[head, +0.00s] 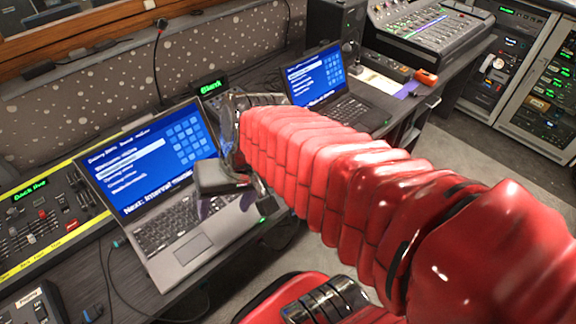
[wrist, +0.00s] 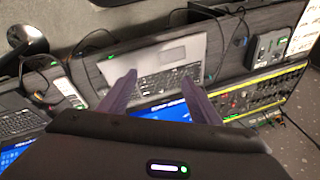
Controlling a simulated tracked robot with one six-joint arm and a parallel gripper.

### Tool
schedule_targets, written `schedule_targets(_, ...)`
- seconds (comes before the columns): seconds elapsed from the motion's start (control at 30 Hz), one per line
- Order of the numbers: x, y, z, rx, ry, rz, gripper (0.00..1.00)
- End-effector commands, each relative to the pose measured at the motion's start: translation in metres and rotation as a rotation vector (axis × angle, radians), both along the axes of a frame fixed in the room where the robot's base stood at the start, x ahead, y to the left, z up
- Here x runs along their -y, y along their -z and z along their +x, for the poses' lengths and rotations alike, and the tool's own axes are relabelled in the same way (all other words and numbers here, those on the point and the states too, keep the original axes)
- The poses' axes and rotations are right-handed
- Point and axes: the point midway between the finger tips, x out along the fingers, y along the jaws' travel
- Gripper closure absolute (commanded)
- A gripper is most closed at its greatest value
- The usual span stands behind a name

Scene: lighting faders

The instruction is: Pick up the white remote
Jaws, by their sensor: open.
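My gripper (head: 222,204) is open and empty above the keyboard of the near laptop (head: 181,248). In the wrist view, the two purple fingers of my gripper (wrist: 158,77) stand apart, with the laptop (wrist: 178,58) behind them. I cannot clearly make out a white remote in either view. A small pale and dark device (wrist: 64,88) lies on the desk left of the fingers in the wrist view; I cannot tell whether it is the remote. My red arm hides part of the desk between the laptops in the head view.
A fader console (head: 50,222) is left of the near laptop. A second laptop (head: 318,78) and a larger mixing desk (head: 425,30) stand beyond my arm. A thin gooseneck microphone (head: 157,60) rises behind the near laptop. Cables lie across the desk.

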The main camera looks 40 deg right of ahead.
Motion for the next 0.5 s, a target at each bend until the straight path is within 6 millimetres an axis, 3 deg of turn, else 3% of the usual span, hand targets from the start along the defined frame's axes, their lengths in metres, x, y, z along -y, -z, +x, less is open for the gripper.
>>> schedule_targets(0.2, 0.003, 0.032, 0.011, -0.134, 0.244, 0.246, 0.42)
schedule_targets(0.5, 0.02, 0.06, 0.038, -0.247, 0.602, 0.596, 0.42)
